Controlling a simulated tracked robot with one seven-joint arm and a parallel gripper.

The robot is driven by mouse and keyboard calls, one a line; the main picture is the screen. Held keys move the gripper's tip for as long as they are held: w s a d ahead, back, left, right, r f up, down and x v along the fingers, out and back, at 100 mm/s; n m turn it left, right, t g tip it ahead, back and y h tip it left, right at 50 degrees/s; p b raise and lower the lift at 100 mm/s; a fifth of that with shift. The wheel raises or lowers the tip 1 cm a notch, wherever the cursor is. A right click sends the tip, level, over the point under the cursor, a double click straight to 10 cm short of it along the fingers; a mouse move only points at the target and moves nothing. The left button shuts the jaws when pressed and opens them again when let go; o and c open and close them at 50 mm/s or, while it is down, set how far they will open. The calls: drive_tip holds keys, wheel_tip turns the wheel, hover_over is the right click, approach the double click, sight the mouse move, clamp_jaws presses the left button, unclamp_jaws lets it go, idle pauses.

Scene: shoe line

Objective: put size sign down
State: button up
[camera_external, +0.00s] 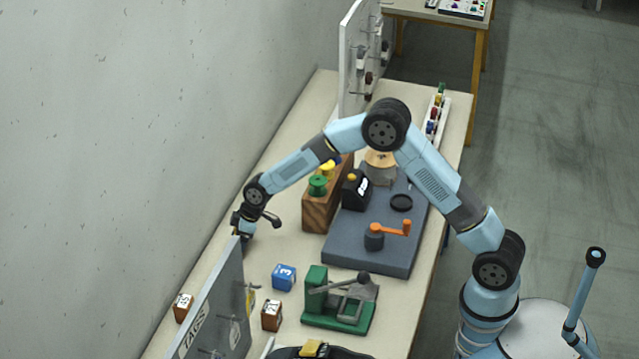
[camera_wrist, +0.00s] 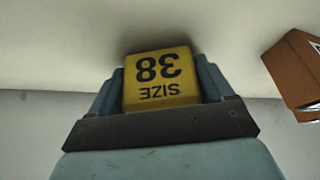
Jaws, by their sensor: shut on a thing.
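The size sign is a yellow block (camera_wrist: 160,78) marked "SIZE 38", upside down in the wrist view. My gripper (camera_wrist: 163,85) is shut on it, with a finger on each side. In the outside view my gripper (camera_external: 243,228) is low over the left side of the bench, near the wall and just behind the grey TAGS panel. The sign cannot be made out there. Whether the sign touches the bench top is not clear.
A blue block (camera_external: 284,277) and brown blocks (camera_external: 271,315) (camera_external: 183,307) stand near the TAGS panel (camera_external: 215,305). A green press (camera_external: 340,305), a wooden spool rack (camera_external: 318,205) and a grey-blue base (camera_external: 375,250) are to the right. A brown box (camera_wrist: 294,72) shows at right in the wrist view.

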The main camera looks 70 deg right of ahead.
drive_tip(key=o, duration=1)
